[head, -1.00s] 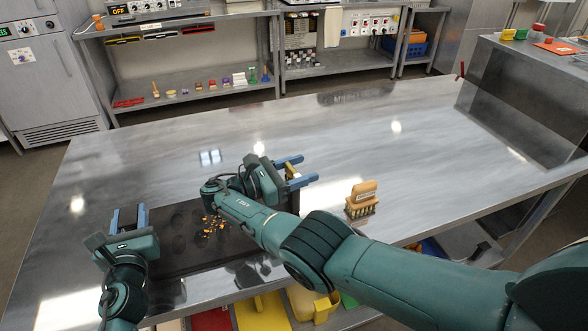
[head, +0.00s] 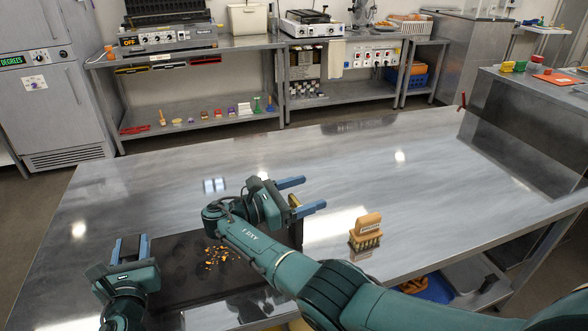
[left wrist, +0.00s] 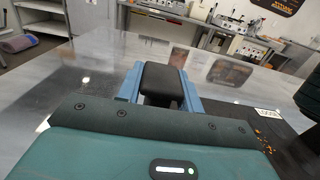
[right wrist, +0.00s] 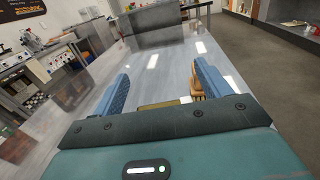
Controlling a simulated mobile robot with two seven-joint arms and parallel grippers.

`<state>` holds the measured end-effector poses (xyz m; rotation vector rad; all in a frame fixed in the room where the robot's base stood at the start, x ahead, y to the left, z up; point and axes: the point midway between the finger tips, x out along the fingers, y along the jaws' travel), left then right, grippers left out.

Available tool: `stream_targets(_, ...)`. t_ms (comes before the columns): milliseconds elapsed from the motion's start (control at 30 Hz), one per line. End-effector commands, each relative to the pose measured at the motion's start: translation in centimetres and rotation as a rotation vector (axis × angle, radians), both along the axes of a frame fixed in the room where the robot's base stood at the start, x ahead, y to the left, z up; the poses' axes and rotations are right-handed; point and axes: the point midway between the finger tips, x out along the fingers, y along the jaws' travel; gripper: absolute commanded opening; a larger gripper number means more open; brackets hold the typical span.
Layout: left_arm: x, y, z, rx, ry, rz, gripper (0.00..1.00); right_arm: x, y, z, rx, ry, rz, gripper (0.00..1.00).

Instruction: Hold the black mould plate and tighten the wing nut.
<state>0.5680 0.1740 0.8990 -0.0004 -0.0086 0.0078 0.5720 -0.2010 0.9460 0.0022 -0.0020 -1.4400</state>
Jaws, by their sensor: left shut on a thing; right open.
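The black mould plate (head: 185,278) lies flat near the front left of the steel table, with orange crumbs on it. My left gripper (head: 130,248) is at the plate's left end. In the left wrist view its blue fingers are shut on a black block-like part (left wrist: 162,84), apparently the plate's handle. My right gripper (head: 303,195) is open at the plate's right end. A small brass-yellow part, apparently the wing nut (head: 294,202), shows by its fingers. In the right wrist view a yellowish piece (right wrist: 160,103) lies low between the open fingers, its shape partly hidden.
The table's back and middle (head: 330,155) are clear. Shelves with appliances (head: 170,38) stand behind. My right arm crosses over the plate's right part.

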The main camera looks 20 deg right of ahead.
Motion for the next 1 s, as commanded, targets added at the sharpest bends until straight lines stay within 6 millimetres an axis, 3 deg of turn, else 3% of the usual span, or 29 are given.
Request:
stream_targets(33,-0.2,0.3,-0.9,0.004,0.018,0.008,0.00,0.0,-0.1,0.8,0.001,-0.006,-0.001,0.76)
stream_targets(433,-0.2,0.3,-0.9,0.004,0.018,0.009,0.00,-0.1,-0.1,6.7,0.000,-0.002,-0.001,0.76)
stream_targets(833,-0.2,0.3,-0.9,0.004,0.018,0.009,0.00,-0.1,-0.1,7.5,0.000,0.000,-0.002,0.76)
stream_targets(1000,-0.2,0.3,-0.9,0.004,0.018,0.009,0.00,0.3,-1.2,7.4,0.008,-0.006,0.018,0.62)
